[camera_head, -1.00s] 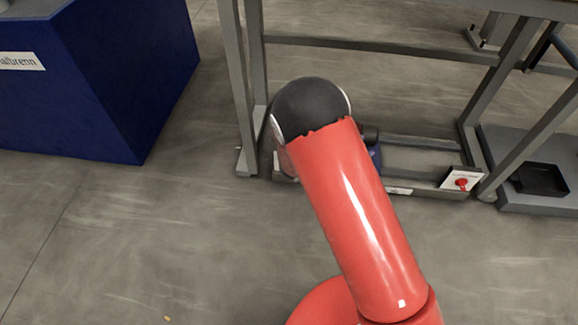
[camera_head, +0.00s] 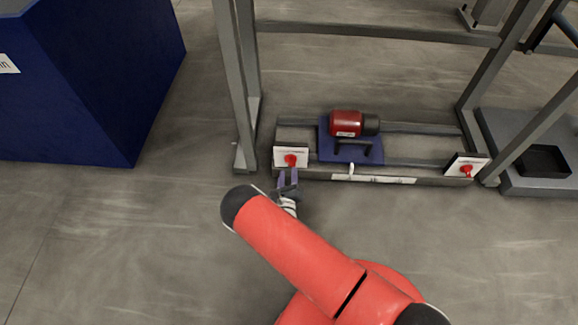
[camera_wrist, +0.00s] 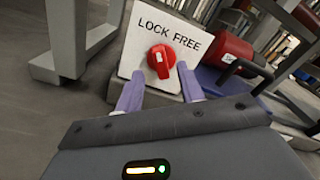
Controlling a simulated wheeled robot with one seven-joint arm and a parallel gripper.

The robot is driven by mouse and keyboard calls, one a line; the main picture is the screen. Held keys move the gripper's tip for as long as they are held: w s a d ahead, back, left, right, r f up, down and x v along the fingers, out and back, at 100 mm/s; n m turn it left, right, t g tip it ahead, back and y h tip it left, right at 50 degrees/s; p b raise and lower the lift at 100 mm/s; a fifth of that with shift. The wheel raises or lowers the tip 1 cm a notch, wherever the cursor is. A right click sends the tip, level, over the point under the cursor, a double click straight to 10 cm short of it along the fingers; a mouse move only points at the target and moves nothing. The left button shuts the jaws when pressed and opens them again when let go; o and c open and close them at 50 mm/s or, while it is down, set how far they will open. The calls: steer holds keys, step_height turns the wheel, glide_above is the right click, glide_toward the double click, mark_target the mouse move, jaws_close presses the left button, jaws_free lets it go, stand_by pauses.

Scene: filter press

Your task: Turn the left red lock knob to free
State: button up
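The left red lock knob (camera_head: 291,160) sits on a white plate at the left end of the low frame under the stand. In the wrist view the knob (camera_wrist: 161,61) is on its plate (camera_wrist: 140,30), marked LOCK on the left and FREE on the right. Its white mark points up, slightly toward LOCK. My gripper (camera_wrist: 160,88) is open, its two purple fingers apart, one below left and one right of the knob. The fingertips look just short of it; contact cannot be told. In the head view my gripper (camera_head: 288,178) is just in front of the plate.
A second red knob (camera_head: 467,171) is on the frame's right end. A red motor (camera_head: 346,123) on a blue carriage (camera_head: 335,150) stands between them. Grey legs (camera_head: 240,100) rise behind left. A blue cabinet (camera_head: 90,80) stands at the left. The front floor is clear.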

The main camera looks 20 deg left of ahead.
mark_target(289, 165)
steer(key=shift+x, duration=2.1)
jaws_close()
